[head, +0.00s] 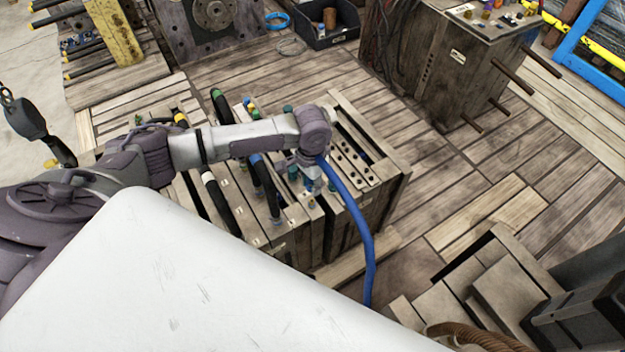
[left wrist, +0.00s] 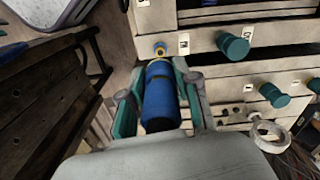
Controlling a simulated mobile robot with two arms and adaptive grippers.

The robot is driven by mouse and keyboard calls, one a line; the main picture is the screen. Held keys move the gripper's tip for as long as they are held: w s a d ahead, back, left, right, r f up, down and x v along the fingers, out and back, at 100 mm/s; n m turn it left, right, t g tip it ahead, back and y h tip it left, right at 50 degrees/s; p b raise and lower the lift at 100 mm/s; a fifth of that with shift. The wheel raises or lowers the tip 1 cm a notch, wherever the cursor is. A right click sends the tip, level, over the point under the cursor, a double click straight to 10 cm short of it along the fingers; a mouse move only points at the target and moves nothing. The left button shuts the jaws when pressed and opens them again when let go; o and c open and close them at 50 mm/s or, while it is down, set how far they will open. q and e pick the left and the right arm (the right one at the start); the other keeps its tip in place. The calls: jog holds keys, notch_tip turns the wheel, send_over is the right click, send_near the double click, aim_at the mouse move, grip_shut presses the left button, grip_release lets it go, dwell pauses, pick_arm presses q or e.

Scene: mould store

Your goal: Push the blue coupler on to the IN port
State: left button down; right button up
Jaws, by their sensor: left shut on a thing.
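My left gripper (head: 311,180) reaches over the pale mould block (head: 384,196) in the head view. In the left wrist view its teal-padded fingers (left wrist: 158,76) are shut on the blue coupler (left wrist: 160,102), one on each side. The blue hose (head: 366,245) hangs from the gripper in the head view. A small brass-coloured port (left wrist: 160,48) shows just beyond the coupler's front end, roughly in line with it. A small white label (left wrist: 183,43) sits right of this port; its lettering is too small to read surely. I cannot tell whether coupler and port touch. My right gripper is not in view.
Teal plugs (left wrist: 233,45) stick out of the block right of the port. Black hoses (head: 218,200) run along the block's left part. A dark slatted wooden piece (left wrist: 45,105) stands left of the gripper. Bare plank floor (head: 450,190) lies right of the block.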

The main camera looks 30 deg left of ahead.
pick_arm(q)
jog(key=b, duration=0.5)
send_over(311, 201)
jog(key=shift+f, duration=2.75)
jog(key=shift+p, duration=0.6)
jog(key=shift+f+p, duration=0.2)
jog(key=shift+p, duration=0.25)
jog(key=shift+f, duration=1)
